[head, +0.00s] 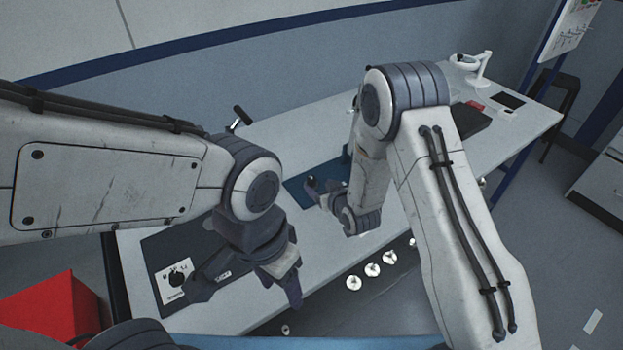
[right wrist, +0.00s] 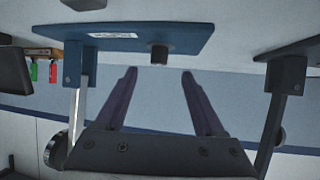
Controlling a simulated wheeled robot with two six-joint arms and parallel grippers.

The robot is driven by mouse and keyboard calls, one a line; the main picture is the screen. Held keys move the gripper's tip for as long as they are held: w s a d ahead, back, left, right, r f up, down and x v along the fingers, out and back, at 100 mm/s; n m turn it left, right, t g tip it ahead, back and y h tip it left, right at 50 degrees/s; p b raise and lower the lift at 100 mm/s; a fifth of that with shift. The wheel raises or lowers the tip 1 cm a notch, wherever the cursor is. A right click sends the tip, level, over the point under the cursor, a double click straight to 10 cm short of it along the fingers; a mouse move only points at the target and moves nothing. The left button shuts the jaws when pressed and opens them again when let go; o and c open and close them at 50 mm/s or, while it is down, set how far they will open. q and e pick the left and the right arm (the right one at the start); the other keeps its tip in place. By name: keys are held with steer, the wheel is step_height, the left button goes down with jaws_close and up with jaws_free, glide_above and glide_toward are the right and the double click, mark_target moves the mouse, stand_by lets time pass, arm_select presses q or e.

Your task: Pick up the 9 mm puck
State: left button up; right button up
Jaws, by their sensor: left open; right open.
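A small dark cylinder (right wrist: 158,54) stands on a blue plate (right wrist: 190,38) in the right wrist view; I cannot read a size on it, so I cannot tell whether it is the 9 mm puck. My right gripper (right wrist: 159,76) is open and empty, its two fingers spread to either side of the cylinder's line, with the cylinder just beyond the tips. In the head view the right gripper (head: 320,194) is at the blue mat (head: 297,190), beside a small dark shape (head: 311,181). My left gripper (head: 245,290) is open and empty above the dark mat at the table's near left.
A red box (head: 50,312) is at the lower left. A black-handled tool (head: 240,117) stands at the back edge.

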mark_target(313, 181)
steer(key=shift+x, duration=0.8)
steer(key=p+x, duration=0.2)
steer(key=x, duration=0.2)
steer(key=shift+w, duration=0.3)
steer(key=shift+w+a+f, duration=0.15)
steer(key=shift+w+f, duration=0.05)
steer(key=shift+w, duration=0.1)
jaws_close()
